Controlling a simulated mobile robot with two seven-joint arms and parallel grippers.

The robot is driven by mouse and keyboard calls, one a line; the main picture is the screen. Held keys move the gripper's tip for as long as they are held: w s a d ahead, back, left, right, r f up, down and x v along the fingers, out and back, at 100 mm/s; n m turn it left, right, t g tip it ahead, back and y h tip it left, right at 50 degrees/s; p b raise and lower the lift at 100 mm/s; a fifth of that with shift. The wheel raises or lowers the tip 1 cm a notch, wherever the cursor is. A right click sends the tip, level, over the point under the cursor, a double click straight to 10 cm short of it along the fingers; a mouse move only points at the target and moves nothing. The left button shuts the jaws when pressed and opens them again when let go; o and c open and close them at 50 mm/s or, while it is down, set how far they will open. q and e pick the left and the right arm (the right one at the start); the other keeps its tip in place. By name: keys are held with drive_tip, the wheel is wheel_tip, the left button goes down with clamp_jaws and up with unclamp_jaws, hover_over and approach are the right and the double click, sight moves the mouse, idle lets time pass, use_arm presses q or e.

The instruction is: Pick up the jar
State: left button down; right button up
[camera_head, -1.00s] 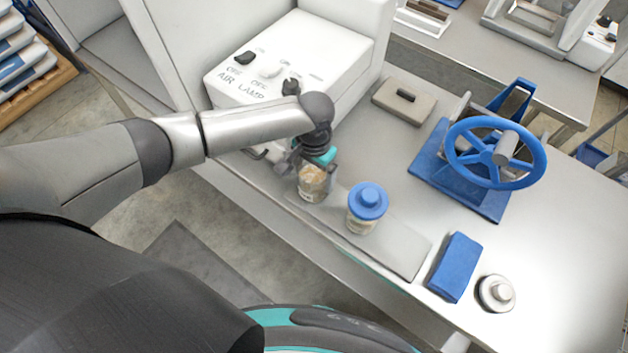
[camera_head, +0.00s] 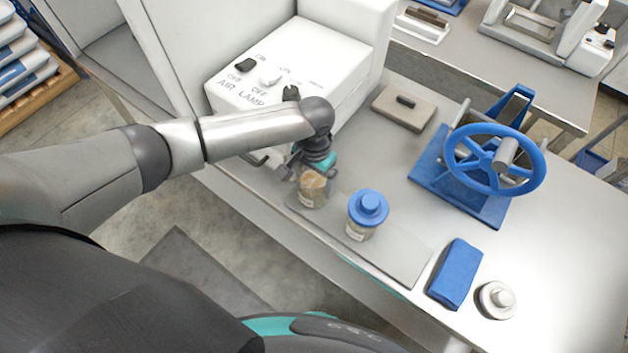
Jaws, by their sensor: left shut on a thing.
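An open clear jar with tan contents (camera_head: 312,190) stands at the left end of a flat grey mat on the bench. My left gripper (camera_head: 313,172) reaches down from above and behind it and is shut on the jar at its upper part. The fingers are small here and partly hidden by the wrist. A second jar with a blue lid (camera_head: 366,213) stands upright just to the right, apart from the gripper. My right gripper is not in view.
The grey mat (camera_head: 405,262) runs along the bench's front edge. A white control box (camera_head: 290,70) stands behind my left arm. A blue handwheel device (camera_head: 493,160), a blue block (camera_head: 455,273), a round metal piece (camera_head: 496,299) and a grey slab (camera_head: 404,106) stand on the bench.

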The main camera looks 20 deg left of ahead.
use_arm(q)
wheel_tip(320, 180, up, 20)
drive_tip(key=p, duration=0.1)
drive_tip(key=shift+f+p, duration=0.15)
drive_tip(key=shift+p, duration=0.25)
drive_tip(key=s+a+f+n+b, duration=0.4)
drive_tip(key=f+b, duration=0.5)
drive_tip(key=b, duration=1)
drive_tip(key=shift+s+f, duration=0.35)
drive_tip(key=shift+s, duration=0.3)
